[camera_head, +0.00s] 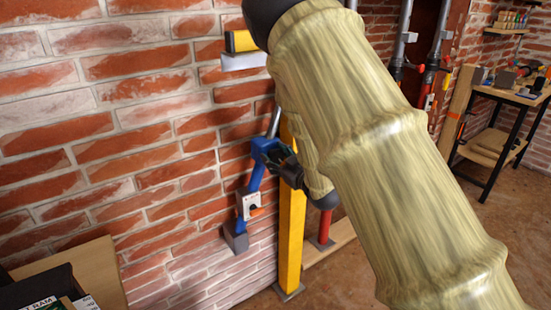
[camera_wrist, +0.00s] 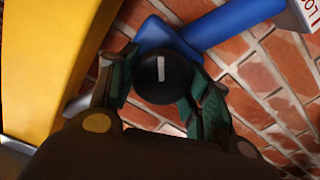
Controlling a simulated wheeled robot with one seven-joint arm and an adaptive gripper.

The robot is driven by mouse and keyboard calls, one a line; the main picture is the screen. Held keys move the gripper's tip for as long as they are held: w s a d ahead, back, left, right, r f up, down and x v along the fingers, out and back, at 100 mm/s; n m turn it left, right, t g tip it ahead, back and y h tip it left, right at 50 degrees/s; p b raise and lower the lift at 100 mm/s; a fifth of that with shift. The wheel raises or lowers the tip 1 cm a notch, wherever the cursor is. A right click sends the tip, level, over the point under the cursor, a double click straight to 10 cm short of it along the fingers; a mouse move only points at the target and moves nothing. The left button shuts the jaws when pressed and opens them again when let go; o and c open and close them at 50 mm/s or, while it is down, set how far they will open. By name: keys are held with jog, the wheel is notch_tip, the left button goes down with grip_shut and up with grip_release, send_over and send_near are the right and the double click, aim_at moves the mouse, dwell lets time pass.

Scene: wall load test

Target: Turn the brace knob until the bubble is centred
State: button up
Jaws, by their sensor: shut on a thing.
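The brace knob (camera_wrist: 160,88) is round and black with a white mark that stands nearly upright in the wrist view. My gripper (camera_wrist: 162,78) is shut on it, one green-padded finger at each side. The blue brace (camera_wrist: 228,24) runs from behind the knob to the upper right. In the head view the brace (camera_head: 255,178) leans along the brick wall, and my gripper (camera_head: 277,160) is at its upper end, hiding the knob. A yellow block (camera_head: 240,41) on a white ledge may be the level. No bubble can be made out.
A yellow post (camera_head: 291,235) stands close beside my gripper. A red post (camera_head: 325,228) is behind it. A wooden board and dark boxes lie at the lower left. A workbench (camera_head: 512,96) with tools stands at the far right.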

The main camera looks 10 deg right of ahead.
jog(key=o, duration=1)
jog(key=v, duration=1.2)
